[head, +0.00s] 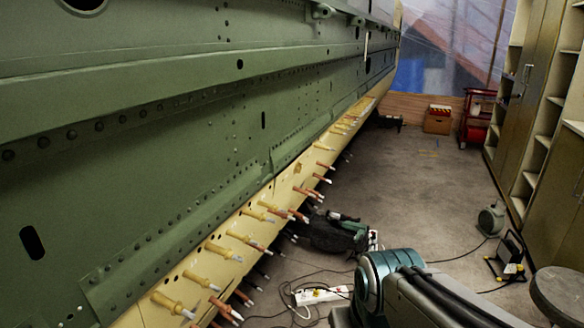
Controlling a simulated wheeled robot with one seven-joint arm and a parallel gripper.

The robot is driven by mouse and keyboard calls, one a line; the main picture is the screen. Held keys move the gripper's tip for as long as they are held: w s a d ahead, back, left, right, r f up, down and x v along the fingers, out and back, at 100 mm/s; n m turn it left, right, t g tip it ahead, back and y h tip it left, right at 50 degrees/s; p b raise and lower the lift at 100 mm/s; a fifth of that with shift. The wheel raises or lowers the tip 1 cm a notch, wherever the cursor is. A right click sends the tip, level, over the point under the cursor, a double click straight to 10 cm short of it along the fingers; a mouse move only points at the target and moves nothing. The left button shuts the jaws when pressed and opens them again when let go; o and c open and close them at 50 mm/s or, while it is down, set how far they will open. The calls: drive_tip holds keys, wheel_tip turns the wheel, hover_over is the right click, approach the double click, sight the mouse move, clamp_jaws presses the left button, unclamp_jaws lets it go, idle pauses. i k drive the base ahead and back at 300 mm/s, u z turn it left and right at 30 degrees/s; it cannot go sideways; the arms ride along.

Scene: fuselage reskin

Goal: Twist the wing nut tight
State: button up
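A green riveted fuselage panel (150,130) fills the left and top of the head view. A cream strip (205,265) runs along its lower edge and away into the distance. Several yellow fasteners (222,251) with pale tips stick out of this strip, along with several copper-coloured fasteners (227,309). The nearest yellow fastener (172,304) is at the bottom left. I cannot pick out a wing nut for certain; the fasteners are too small to tell their shape. My gripper's fingers are not in view.
A teal and grey jointed body (390,275), possibly my own arm, is at the bottom. A power strip (320,295), cables and a dark green machine (335,230) lie on the floor. Shelves (535,120) and a round stool (560,295) stand at right. The middle floor is clear.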

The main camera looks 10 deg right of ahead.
sight(298, 166)
drive_tip(key=u, duration=0.05)
drive_tip(key=k, duration=0.5)
drive_tip(key=z, duration=0.5)
drive_tip(key=i, duration=1.25)
drive_tip(key=u, duration=0.65)
